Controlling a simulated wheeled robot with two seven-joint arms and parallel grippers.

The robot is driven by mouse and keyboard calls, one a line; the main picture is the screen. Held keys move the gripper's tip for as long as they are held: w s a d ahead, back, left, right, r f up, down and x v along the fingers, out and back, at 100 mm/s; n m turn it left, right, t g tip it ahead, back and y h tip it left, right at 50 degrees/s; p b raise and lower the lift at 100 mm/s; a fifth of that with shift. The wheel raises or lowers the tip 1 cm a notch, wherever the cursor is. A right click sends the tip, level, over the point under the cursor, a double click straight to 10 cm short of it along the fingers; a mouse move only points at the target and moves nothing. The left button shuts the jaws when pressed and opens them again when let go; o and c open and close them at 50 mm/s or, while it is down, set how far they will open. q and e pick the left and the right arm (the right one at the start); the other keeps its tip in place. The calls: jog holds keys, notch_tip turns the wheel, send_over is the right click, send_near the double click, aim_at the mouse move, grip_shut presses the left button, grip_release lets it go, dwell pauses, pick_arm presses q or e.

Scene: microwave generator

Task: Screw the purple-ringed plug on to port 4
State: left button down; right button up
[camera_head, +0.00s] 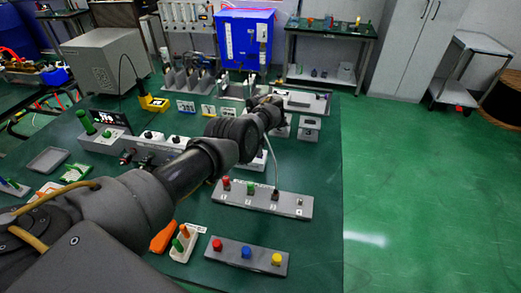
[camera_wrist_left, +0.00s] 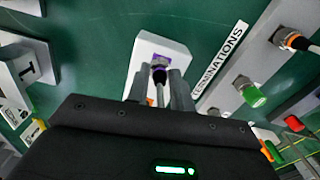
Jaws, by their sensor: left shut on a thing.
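My left arm crosses the head view from the lower left, and its gripper (camera_head: 268,108) reaches over the mid-table; its fingertips are hard to make out there. In the left wrist view the gripper (camera_wrist_left: 160,78) is shut on the purple-ringed plug (camera_wrist_left: 160,66). Its cable hangs back between the fingers. The plug's end meets a white block (camera_wrist_left: 145,50); whether it is seated there I cannot tell. The grey port strip (camera_head: 238,194) is nearer, with red, green and dark tops on ports 1 to 3. Port 4 (camera_head: 299,203) shows a bare metal connector. My right gripper is not in view.
A block with red, blue and yellow caps (camera_head: 233,254) lies in front of the strip. A grey strip with a green cap (camera_wrist_left: 254,97) stands right of the TERMINATIONS label (camera_wrist_left: 220,55). Instruments and racks fill the table's left and back. The table's right front is bare.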

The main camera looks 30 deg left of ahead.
pick_arm(q)
jog(key=shift+n, duration=0.4)
jog(key=c, duration=1.2)
grip_release()
jog(key=shift+a+f, duration=0.1)
notch_tip(320, 180, up, 11)
jog(key=shift+p, duration=0.35)
jog(key=shift+f, duration=0.1)
